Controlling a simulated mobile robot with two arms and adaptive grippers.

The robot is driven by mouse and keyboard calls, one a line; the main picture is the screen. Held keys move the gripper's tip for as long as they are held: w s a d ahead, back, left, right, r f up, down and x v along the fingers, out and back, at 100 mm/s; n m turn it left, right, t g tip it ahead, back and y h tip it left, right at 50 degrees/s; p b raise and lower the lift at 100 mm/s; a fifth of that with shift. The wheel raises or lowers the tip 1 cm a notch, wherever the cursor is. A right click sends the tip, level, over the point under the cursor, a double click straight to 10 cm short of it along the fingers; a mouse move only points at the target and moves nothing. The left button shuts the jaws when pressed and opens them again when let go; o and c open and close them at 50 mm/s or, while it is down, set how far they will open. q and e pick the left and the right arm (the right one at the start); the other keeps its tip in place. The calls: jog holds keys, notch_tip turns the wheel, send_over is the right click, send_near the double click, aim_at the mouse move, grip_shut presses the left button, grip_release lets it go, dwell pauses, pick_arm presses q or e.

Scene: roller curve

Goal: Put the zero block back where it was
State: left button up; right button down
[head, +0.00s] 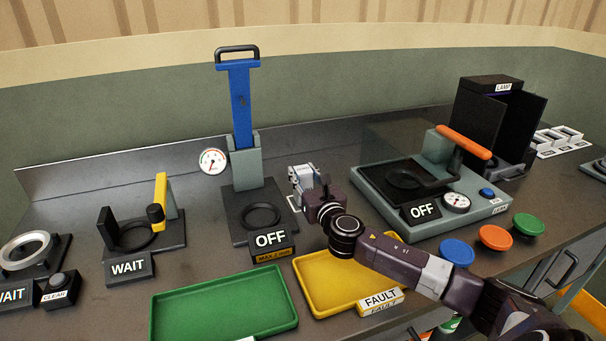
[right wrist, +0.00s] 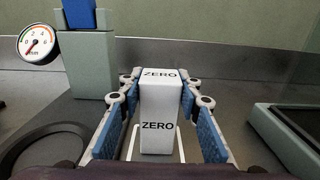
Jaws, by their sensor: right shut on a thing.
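The zero block (right wrist: 158,112) is a white block with ZERO printed on its top and its front face. It stands upright between the blue pads of my right gripper (right wrist: 160,100), which is shut on it. In the head view my right gripper (head: 303,180) is low over the bench, just right of the blue-handled gauge press, and mostly hides the block. A thin white outline (right wrist: 182,148) on the bench shows around the block's lower part, and part of it shows in the head view (head: 292,203). I cannot tell whether the block touches the bench. My left gripper is out of view.
The press (head: 245,165) with its dial (head: 212,161) and OFF sign stands close left. A hot-plate-like press (head: 385,220) with an orange handle stands right. Green (head: 165,302) and yellow (head: 308,284) trays lie in front. Coloured buttons (head: 495,237) sit at right.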

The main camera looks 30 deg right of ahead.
jog(key=c, duration=1.4)
grip_release()
jog(key=shift+f, duration=0.1)
jog(key=b+v, duration=0.1)
jog(key=v, duration=0.9)
jog(key=shift+s, duration=0.15)
jog(key=shift+s+a+r, duration=0.1)
jog(key=shift+s, duration=0.35)
jog(key=shift+s+a+r, duration=0.1)
jog(key=shift+s+r, duration=0.05)
jog(key=shift+s, duration=0.25)
